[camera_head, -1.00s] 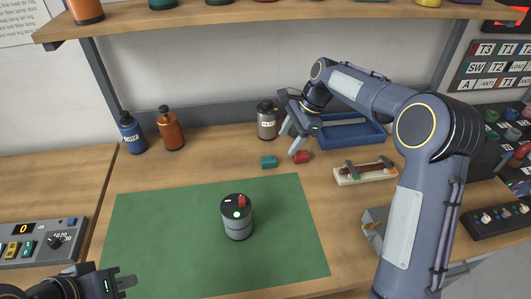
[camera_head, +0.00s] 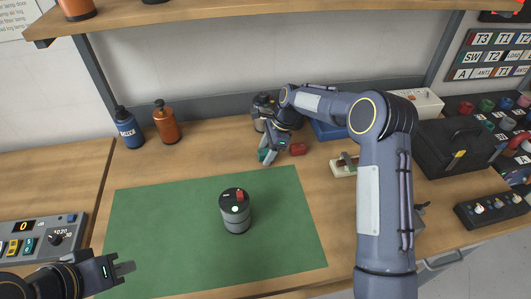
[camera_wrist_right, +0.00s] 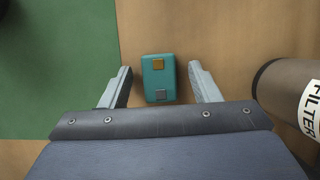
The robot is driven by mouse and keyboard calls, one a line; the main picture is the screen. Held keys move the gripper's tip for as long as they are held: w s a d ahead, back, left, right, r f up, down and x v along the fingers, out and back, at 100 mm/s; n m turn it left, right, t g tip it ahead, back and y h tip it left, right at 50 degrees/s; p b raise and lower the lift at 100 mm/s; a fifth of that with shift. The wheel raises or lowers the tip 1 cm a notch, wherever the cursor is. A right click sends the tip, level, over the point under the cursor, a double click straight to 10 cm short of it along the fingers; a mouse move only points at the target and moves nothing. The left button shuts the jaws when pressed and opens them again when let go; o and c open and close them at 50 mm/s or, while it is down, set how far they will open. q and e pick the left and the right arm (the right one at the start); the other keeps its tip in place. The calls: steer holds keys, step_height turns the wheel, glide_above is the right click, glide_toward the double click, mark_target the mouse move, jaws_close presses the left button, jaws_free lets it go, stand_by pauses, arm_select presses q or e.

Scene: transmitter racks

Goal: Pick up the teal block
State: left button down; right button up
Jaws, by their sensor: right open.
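The teal block (camera_wrist_right: 159,88) lies on the wooden bench, between the two open fingers of my right gripper (camera_wrist_right: 160,86) in the right wrist view, with a gap on each side. It has a gold square and a grey square on its top. In the head view the teal block (camera_head: 265,157) is partly hidden by my right gripper (camera_head: 268,156), which is over it from above. My left gripper (camera_head: 125,268) is at the lower left, away from the block; its finger spacing is unclear.
A red block (camera_head: 298,149) lies just right of my right gripper. A green mat (camera_head: 160,220) holds a dark cylinder (camera_head: 235,212). A blue tray (camera_head: 327,131) lies behind my right arm.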

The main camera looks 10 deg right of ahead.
steer(key=shift+c, duration=0.3)
steer(key=c, duration=1)
steer(key=shift+r, duration=0.15)
